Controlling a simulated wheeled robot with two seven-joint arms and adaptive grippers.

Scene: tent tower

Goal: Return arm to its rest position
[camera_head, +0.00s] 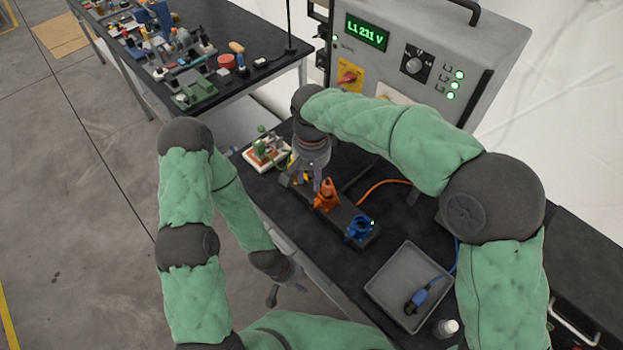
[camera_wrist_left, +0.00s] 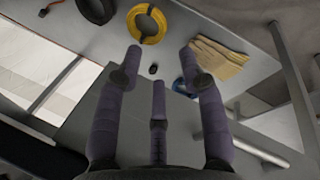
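My left gripper (camera_head: 288,291) hangs low beside the near edge of the black worktable (camera_head: 300,228), outside the tabletop. In the left wrist view its fingers (camera_wrist_left: 160,62) are spread and nothing is between them. My right gripper (camera_head: 314,180) points down over the far end of a dark socket strip (camera_head: 343,215) on the worktable. A small yellow part (camera_head: 305,177) shows beside its fingertips. Whether the fingers hold it is hidden. An orange connector (camera_head: 326,194) and a blue connector (camera_head: 360,228) stand on the strip.
A grey tray (camera_head: 388,271) holds a blue plug (camera_head: 419,297). A power cabinet (camera_head: 435,45) stands behind, a cluttered bench (camera_head: 140,75) at top left. The left wrist view shows a yellow cable coil (camera_wrist_left: 133,27) and tan gloves (camera_wrist_left: 218,64) on a grey surface. Floor at left is clear.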

